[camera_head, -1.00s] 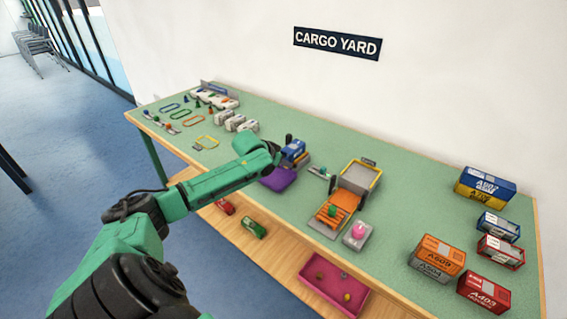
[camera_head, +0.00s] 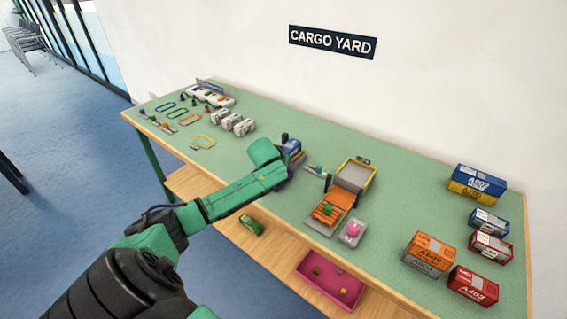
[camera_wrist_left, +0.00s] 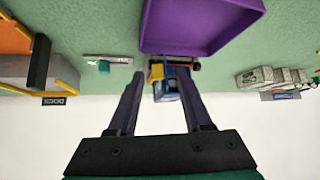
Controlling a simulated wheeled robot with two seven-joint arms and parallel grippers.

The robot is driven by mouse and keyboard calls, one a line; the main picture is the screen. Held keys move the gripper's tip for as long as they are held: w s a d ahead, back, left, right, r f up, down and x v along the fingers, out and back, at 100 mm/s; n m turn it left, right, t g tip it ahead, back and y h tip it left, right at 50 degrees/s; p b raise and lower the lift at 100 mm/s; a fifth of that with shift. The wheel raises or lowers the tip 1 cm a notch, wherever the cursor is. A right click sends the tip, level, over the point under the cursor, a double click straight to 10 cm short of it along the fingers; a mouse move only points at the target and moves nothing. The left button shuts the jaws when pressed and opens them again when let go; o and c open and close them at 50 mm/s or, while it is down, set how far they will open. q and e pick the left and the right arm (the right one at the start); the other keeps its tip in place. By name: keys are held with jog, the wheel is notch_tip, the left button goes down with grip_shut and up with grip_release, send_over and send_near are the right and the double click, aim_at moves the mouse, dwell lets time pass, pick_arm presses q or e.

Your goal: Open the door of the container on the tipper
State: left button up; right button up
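The blue container (camera_head: 292,146) on the tipper stands at the table's middle, partly hidden behind my left arm in the head view. In the left wrist view, its small blue shape (camera_wrist_left: 168,86), with a yellow part beside it, appears between my finger tips. Its door cannot be made out. My left gripper (camera_wrist_left: 158,74) is open, with both fingers apart and nothing held. In the head view its fingers are hidden by my green wrist. A purple tray (camera_wrist_left: 200,25) lies close by in the left wrist view. My right gripper is not in view.
A dock with an orange ramp (camera_head: 327,212) and a pink button box (camera_head: 351,233) stand to the right. Stacked containers (camera_head: 476,184) fill the right end. White blocks (camera_head: 232,123) stand to the left. A pink bin (camera_head: 330,278) sits on the lower shelf.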

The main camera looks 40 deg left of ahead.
pick_arm(q)
jog(key=v, duration=1.4)
jog(key=shift+r+p, duration=0.25)
jog(key=shift+p, duration=0.1)
jog(key=shift+s+d+f, duration=0.1)
jog(key=shift+s, duration=0.05)
